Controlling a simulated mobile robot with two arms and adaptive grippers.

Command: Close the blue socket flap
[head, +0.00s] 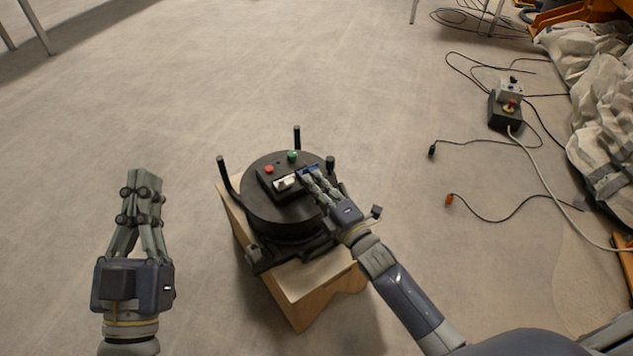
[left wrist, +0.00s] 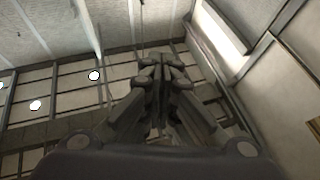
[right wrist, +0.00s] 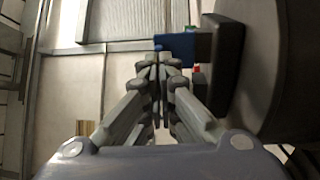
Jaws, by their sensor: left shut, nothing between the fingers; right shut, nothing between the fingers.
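The blue socket flap (head: 310,169) is on the control box (head: 284,182) on top of a round black machine (head: 262,208). In the right wrist view the blue flap (right wrist: 176,47) sticks out from the dark box, just beyond my fingertips. My right gripper (head: 308,175) is shut and empty, with its fingertips at the flap; I cannot tell whether they touch it. It partly hides the flap in the head view. My left gripper (head: 145,172) is shut and empty, raised left of the machine; it also shows in the left wrist view (left wrist: 160,62).
The box carries a red button (head: 268,169), a green button (head: 292,156) and a white switch (head: 286,182). Black posts stand around the machine, which sits on a wooden stand (head: 300,284). Cables and a small control box (head: 505,112) lie at right. The floor at left is clear.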

